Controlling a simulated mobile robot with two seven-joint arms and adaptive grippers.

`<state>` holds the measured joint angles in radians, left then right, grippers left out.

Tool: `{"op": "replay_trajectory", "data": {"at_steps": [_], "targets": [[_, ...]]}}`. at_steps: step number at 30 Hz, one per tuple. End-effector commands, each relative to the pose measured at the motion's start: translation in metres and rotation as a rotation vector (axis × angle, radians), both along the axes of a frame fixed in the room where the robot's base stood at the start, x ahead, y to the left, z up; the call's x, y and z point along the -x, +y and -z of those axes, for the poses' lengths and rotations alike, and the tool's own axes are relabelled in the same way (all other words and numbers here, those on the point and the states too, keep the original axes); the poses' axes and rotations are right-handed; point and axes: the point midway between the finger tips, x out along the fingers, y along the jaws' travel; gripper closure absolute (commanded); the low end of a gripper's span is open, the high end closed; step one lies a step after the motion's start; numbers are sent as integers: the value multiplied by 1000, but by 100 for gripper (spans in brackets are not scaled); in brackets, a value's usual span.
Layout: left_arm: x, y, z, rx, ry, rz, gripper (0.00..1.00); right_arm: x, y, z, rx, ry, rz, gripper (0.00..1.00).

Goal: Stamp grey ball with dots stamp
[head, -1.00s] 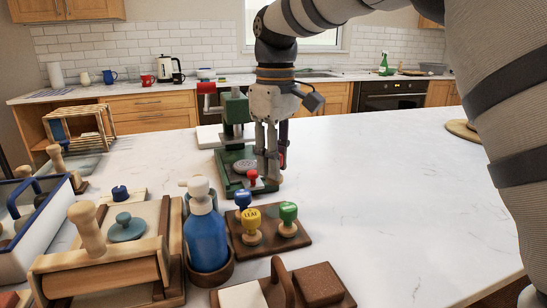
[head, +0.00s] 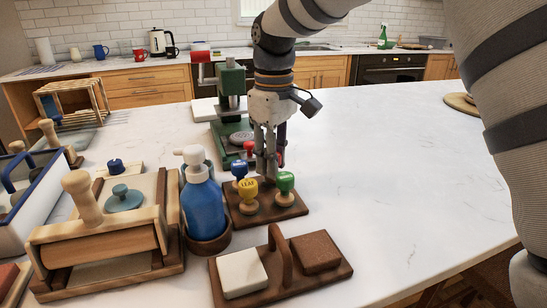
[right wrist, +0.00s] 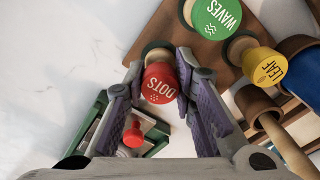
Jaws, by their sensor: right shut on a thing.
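My right gripper (head: 266,172) is shut on the red stamp marked DOTS (right wrist: 160,82); its fingers (right wrist: 163,95) flank the stamp in the right wrist view. In the head view the fingers hang just behind the stamp board (head: 272,212) and mostly hide the red stamp. On the board stand a blue stamp (head: 239,170), a yellow LEAF stamp (head: 247,187) and a green WAVES stamp (head: 285,182). A flattened grey clay piece (head: 241,137) lies on the green press (head: 231,85); its surface marks are too small to read. My left gripper is out of view.
A blue bottle (head: 203,208) stands left of the board. In front is a wooden caddy (head: 282,252) with a white and a brown block. A slab roller (head: 100,240) is at the left. The countertop to the right (head: 400,165) is clear.

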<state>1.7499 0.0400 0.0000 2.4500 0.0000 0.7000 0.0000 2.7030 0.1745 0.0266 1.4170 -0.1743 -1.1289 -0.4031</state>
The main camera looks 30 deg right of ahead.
Motion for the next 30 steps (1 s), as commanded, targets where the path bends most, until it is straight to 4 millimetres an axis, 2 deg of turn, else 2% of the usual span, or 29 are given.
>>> {"op": "replay_trajectory", "data": {"at_steps": [14,15,18,26,30], "targets": [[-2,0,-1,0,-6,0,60,0,0,6,0,1,0,99],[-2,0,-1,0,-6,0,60,0,0,6,0,1,0,71],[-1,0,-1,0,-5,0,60,0,0,6,0,1,0,52],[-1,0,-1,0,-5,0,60,0,0,6,0,1,0,52],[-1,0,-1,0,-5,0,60,-1,0,-10,1,-4,0,52]]}}
